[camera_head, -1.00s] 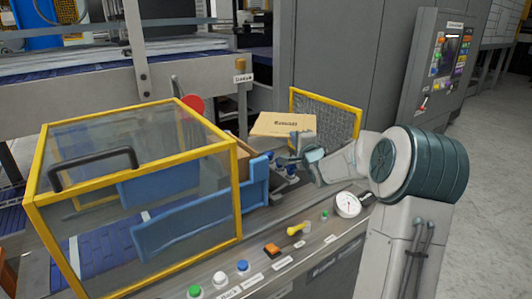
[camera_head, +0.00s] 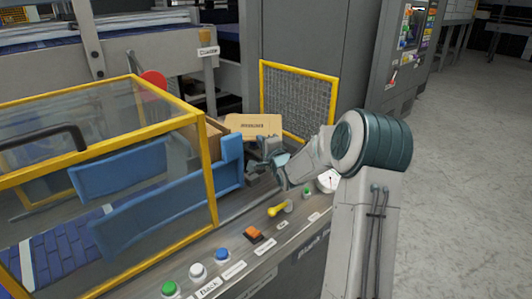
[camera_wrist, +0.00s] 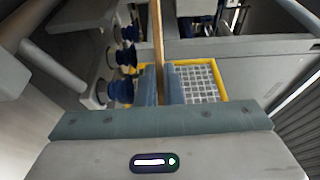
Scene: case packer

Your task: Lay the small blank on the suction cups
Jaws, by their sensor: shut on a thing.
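The small blank (camera_head: 253,124) is a tan cardboard sheet with printing on it, beside the mesh panel in the head view. My gripper (camera_head: 268,150) is shut on its near edge. In the wrist view the blank (camera_wrist: 158,42) shows edge-on as a thin brown strip between my fingers (camera_wrist: 160,78). The blue suction cups (camera_wrist: 122,90) stand in a row just left of the blank and fingers in the wrist view, with a gap between them and the blank. In the head view the cups are mostly hidden behind my gripper and the blue guide.
A blue guide plate (camera_head: 230,160) and a clear yellow-framed guard (camera_head: 206,165) stand left of my gripper. A yellow-framed mesh panel (camera_head: 297,98) is behind.

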